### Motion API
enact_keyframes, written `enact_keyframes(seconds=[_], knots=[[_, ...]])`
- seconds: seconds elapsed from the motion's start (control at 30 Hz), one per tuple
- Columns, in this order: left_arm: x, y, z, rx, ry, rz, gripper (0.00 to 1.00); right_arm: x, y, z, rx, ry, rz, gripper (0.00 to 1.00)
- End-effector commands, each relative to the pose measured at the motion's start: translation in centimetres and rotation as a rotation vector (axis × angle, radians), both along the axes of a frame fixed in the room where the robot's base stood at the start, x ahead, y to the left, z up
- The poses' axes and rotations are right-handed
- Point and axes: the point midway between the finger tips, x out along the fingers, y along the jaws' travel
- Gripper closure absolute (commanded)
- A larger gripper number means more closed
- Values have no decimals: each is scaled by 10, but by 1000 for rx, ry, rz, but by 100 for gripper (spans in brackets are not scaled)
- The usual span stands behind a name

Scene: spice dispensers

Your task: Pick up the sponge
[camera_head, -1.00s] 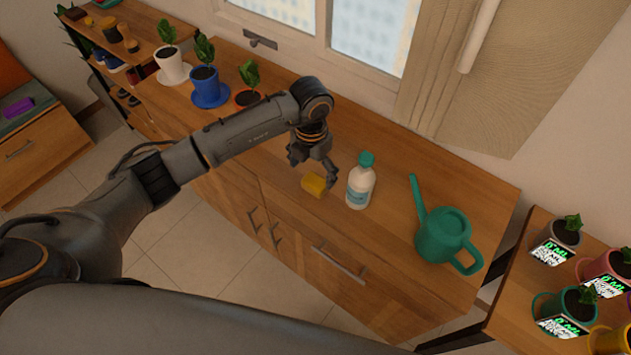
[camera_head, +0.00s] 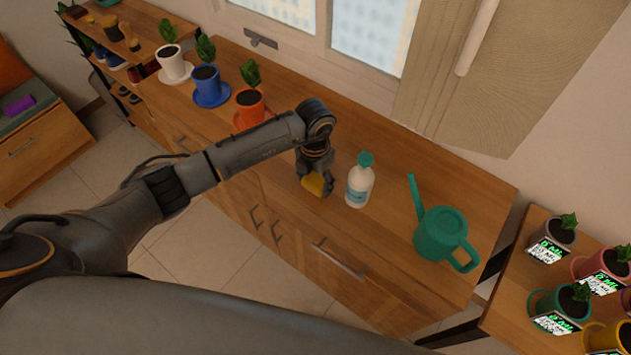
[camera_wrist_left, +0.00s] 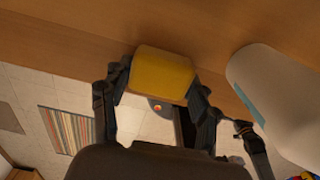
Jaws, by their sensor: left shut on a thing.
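The yellow sponge (camera_head: 315,184) is at my left gripper near the front edge of the wooden cabinet top. My left gripper (camera_head: 317,183) points down over it, with its fingers on either side, shut on the sponge. In the left wrist view the sponge (camera_wrist_left: 163,74) sits between the two dark fingertips (camera_wrist_left: 160,88), which press on its sides. The gripper partly hides the sponge in the head view. I cannot tell whether the sponge still touches the cabinet top. My right gripper is in neither view.
A white bottle with a teal cap (camera_head: 359,182) stands just right of the gripper; it also shows close by in the left wrist view (camera_wrist_left: 280,95). A green watering can (camera_head: 440,236) stands further right. Potted plants (camera_head: 207,82) line the back left. The cabinet top (camera_head: 400,165) behind the bottle is clear.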

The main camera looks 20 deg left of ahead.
Motion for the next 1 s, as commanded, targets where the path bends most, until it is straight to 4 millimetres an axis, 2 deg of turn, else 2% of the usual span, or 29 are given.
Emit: enact_keyframes(seconds=[0.27, 0.37, 0.47, 0.73, 1.0], knots=[[1, 0, 5, 0, -3, -1, 61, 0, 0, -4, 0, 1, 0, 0], [1, 1, 14, 1, -3, -1, 61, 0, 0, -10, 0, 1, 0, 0], [-1, 0, 33, 0, -5, -3, 61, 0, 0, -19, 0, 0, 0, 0], [-49, -5, 88, 0, -5, -6, 61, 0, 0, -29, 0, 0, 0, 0], [-106, -12, 113, -1, -3, -4, 61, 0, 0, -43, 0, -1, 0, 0]])
